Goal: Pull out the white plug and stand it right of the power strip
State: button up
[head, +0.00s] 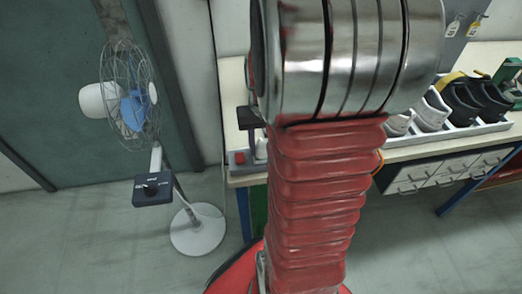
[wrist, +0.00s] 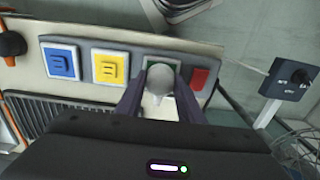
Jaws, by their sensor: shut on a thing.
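The power strip (wrist: 135,68) is a grey bar with a blue socket, a yellow socket, a green socket and a red switch. In the wrist view the white plug (wrist: 160,79) is a rounded pale body in front of the green socket (wrist: 148,61). My gripper (wrist: 160,92) is shut on it, one dark finger on each side. The plug hides most of that socket, and I cannot tell whether its pins are in it. In the head view only the red switch end of the strip (head: 239,158) shows; my arm hides the rest.
The strip lies on a pale workbench (head: 243,180). A fan (head: 128,98) stands on the floor at the left, its dark control box (wrist: 288,78) near the bench edge. A rack of shoes (head: 455,128) sits at the back right. An orange-and-black thing (wrist: 10,42) is at the wrist view's left.

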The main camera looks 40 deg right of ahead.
jog(key=shift+r, duration=0.65)
grip_shut()
jog(key=shift+r, duration=0.7)
jog(key=shift+r, duration=0.35)
jog(key=shift+r, duration=0.75)
jog(key=shift+r, duration=0.6)
jog(key=shift+s, duration=0.15)
